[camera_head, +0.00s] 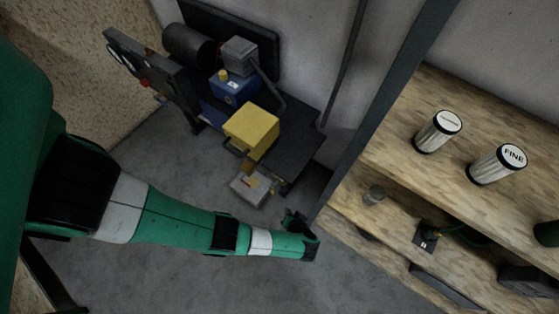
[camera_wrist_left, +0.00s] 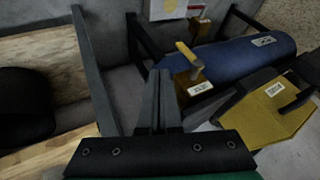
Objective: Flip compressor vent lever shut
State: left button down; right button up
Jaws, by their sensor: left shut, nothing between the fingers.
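In the left wrist view, a yellow lever (camera_wrist_left: 189,59) stands tilted on a brass-coloured valve block (camera_wrist_left: 194,86) with a white label, at the near end of a blue tank (camera_wrist_left: 245,56). My left gripper (camera_wrist_left: 158,76) is shut and empty. Its fingertips appear just left of the valve block in that view; whether they touch it I cannot tell. In the head view my left gripper (camera_head: 296,218) is low over the floor, right of and below a small grey unit (camera_head: 251,187) beside the dark bench. The lever is too small to make out there.
A yellow box (camera_head: 252,127) with a dark handle stands on the dark bench (camera_head: 292,140). A wooden shelf (camera_head: 400,170) holding two silver canisters (camera_head: 437,132) (camera_head: 497,165) is at the right, close to the gripper. Grey floor (camera_head: 190,285) is open below the arm.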

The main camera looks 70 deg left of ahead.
aim_at(274, 187)
pick_arm(q)
jog(key=s+a+f+b, duration=0.2)
jog(key=a+f+b, duration=0.5)
jog(key=a, duration=0.2)
jog(key=shift+f, duration=0.4)
jog(key=shift+a, duration=0.1)
